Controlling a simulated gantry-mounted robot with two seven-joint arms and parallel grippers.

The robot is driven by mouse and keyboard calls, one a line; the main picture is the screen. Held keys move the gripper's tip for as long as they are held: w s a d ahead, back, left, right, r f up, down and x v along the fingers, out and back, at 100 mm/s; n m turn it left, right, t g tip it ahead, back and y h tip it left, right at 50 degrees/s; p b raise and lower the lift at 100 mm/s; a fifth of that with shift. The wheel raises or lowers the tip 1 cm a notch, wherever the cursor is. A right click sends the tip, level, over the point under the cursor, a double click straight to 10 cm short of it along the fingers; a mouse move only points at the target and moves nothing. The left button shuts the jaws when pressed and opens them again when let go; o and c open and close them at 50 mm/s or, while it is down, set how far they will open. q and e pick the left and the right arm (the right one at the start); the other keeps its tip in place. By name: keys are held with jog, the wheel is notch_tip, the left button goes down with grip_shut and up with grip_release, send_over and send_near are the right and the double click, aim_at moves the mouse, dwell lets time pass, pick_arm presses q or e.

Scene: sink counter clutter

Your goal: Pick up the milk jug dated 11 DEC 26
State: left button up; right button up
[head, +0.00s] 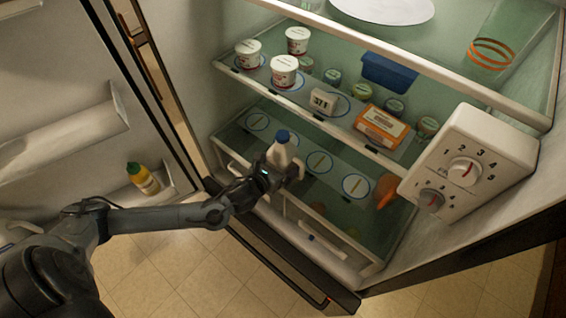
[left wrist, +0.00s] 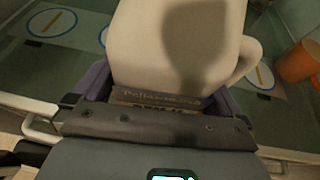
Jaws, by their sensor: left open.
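A white milk jug (head: 281,154) with a blue cap stands upright on the lower fridge shelf in the head view. My left gripper (head: 277,168) is right at the front of the jug. In the left wrist view the jug body (left wrist: 172,40) fills the space ahead of the open left gripper (left wrist: 165,88), with one finger to either side of its lower part. The jug's handle (left wrist: 247,60) is on the right. A printed strip (left wrist: 160,100) shows low on the jug, but I cannot read a date. My right gripper is not in view.
The shelf has several blue-ringed circle marks (head: 320,162). An orange object (head: 386,189) is at its right. The shelf above holds white tubs (head: 284,71), an orange box (head: 380,125) and a "371" block (head: 322,102). A dial panel (head: 472,165) is at right.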

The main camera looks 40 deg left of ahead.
pick_arm(q)
jog(key=shift+c, duration=0.5)
jog(key=c, duration=1.6)
jog(key=shift+r, duration=0.2)
jog(key=shift+c, duration=0.2)
jog(key=shift+r, duration=0.1)
